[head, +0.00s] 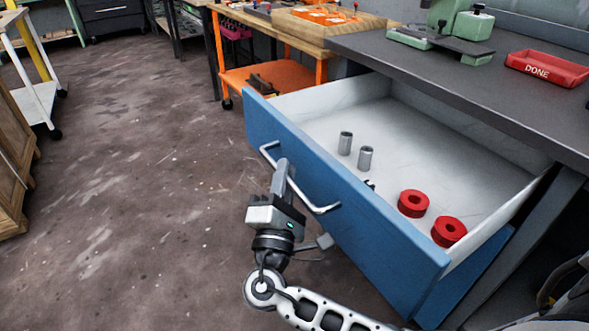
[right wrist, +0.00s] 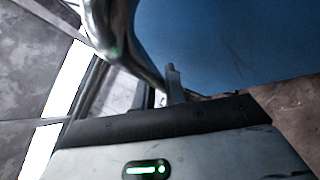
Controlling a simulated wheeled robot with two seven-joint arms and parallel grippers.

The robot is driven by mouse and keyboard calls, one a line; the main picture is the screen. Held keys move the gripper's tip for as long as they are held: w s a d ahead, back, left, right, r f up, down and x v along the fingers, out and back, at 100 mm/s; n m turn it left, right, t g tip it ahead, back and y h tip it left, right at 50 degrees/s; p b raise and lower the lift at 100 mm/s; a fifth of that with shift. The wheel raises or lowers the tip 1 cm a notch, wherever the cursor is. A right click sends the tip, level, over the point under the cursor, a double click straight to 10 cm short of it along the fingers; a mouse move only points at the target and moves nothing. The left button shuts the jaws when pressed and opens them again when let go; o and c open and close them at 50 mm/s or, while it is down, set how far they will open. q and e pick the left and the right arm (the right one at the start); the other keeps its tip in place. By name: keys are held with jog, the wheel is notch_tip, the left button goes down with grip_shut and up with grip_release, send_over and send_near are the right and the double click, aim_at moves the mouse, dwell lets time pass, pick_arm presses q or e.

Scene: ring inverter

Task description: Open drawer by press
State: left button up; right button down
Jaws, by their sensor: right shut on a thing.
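The blue drawer (head: 345,205) stands pulled out from under the grey workbench, with its white inside in view. Its metal bar handle (head: 318,207) runs along the blue front. My right gripper (head: 284,172) is at the handle's left part and is shut on it. In the right wrist view the handle (right wrist: 122,45) passes close to the fingers (right wrist: 162,95), beside the blue drawer front (right wrist: 230,45). Inside the drawer are two grey metal cylinders (head: 345,143) and two red rings (head: 413,203). My left gripper is not in view.
The workbench top (head: 450,80) carries a green press-like device (head: 455,25) and a red tray (head: 548,68) marked DONE. An orange cart (head: 262,78) stands behind the drawer. The floor (head: 130,190) to the left is open.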

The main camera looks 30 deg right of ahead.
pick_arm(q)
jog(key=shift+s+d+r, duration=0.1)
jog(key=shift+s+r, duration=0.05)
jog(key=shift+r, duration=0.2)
pick_arm(e)
jog(key=shift+s+a, duration=0.1)
jog(key=shift+a, duration=0.95)
jog(key=c, duration=1.5)
grip_release()
jog(key=shift+o, duration=0.2)
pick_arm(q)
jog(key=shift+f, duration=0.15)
pick_arm(e)
jog(key=shift+f, duration=0.1)
